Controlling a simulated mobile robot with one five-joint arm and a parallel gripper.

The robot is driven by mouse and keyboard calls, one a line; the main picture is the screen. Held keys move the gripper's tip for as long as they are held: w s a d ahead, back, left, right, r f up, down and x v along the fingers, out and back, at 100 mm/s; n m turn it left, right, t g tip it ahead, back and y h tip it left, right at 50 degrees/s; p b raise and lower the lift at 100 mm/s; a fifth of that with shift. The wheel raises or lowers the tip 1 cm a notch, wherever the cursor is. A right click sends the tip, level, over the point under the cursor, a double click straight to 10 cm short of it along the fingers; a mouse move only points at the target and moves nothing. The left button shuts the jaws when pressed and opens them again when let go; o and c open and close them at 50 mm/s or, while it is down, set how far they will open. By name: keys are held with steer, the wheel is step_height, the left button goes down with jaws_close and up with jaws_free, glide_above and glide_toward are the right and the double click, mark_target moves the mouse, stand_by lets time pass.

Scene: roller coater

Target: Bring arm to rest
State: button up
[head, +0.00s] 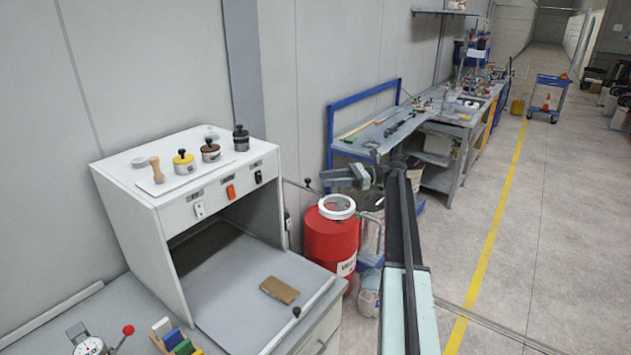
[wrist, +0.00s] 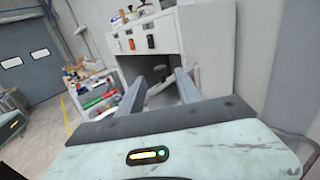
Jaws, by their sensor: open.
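My gripper (head: 345,178) shows in the head view at the end of my raised arm, above the red drum and well apart from the white cabinet. In the wrist view my gripper (wrist: 158,85) has its two fingers spread with nothing held between them. The fingers point toward the open front of the white cabinet (wrist: 152,30). My arm runs up from the lower edge of the head view, right of centre.
The white cabinet (head: 130,205) stands at left with several knobbed weights on top and a brown block (head: 279,290) on its lower shelf. A red drum (head: 331,240) stands beside it. A workbench (head: 400,128) is behind.

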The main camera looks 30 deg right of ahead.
steer(key=shift+s+d, duration=0.15)
steer(key=shift+d, duration=0.3)
